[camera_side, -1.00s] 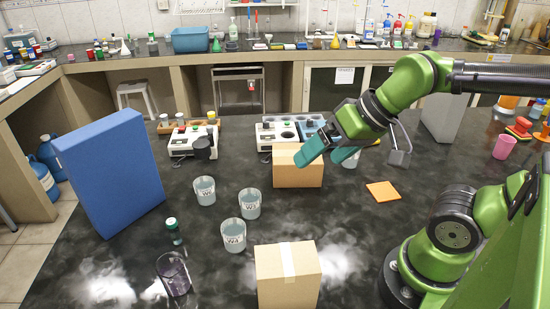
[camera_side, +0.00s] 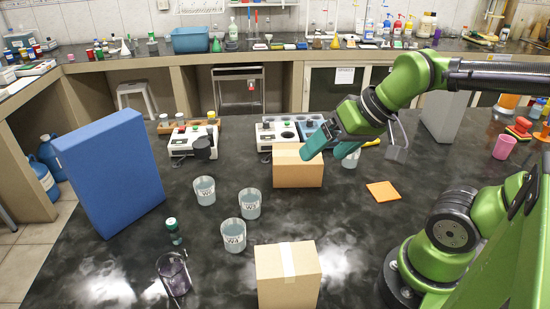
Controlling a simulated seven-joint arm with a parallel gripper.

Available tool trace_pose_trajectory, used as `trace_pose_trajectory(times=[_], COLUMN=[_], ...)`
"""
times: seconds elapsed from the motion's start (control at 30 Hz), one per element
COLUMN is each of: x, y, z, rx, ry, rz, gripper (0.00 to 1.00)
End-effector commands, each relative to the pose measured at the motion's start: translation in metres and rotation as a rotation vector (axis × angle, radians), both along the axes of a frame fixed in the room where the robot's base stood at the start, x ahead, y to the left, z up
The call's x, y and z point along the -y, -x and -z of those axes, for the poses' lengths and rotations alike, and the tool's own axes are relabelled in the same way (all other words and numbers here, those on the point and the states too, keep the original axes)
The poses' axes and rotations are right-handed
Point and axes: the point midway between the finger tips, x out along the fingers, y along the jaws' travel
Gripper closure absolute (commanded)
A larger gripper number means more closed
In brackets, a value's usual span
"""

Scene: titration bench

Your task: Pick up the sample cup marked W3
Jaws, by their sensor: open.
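Several clear cups of pale liquid stand upright on the dark bench. The cup whose small label seems to read W3 (camera_side: 249,204) is the right one of the central group. The W4 cup (camera_side: 234,236) stands in front of it, and another cup (camera_side: 204,191), its label too small to read, stands behind left. A further cup (camera_side: 350,160) is partly hidden by my gripper. My gripper (camera_side: 329,147) is open and empty, with its teal fingers spread above and beside the far cardboard box, right of and behind the W3 cup.
Cardboard boxes stand behind (camera_side: 297,170) and in front (camera_side: 287,276) of the cups. A blue panel (camera_side: 112,172) stands left. A green-capped vial (camera_side: 173,231) and a dark-liquid beaker (camera_side: 174,275) stand front left. An orange pad (camera_side: 383,191) lies right. Instruments line the back.

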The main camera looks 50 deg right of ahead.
Motion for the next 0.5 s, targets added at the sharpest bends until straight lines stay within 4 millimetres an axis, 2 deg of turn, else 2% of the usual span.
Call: trace_pose_trajectory(times=[0.1, 0.17, 0.27, 0.4, 0.5], x=[0.011, 0.015, 0.019, 0.017, 0.010], y=[-0.019, -0.034, -0.061, -0.101, -0.121], z=[0.015, 0.023, 0.038, 0.058, 0.061], rx=[-0.088, -0.131, -0.189, -0.203, -0.159], ry=[0.036, 0.074, 0.140, 0.209, 0.259], rz=[0.032, -0.008, -0.148, -0.445, -0.649], gripper=[0.13, 0.13, 0.13, 0.13, 0.13])
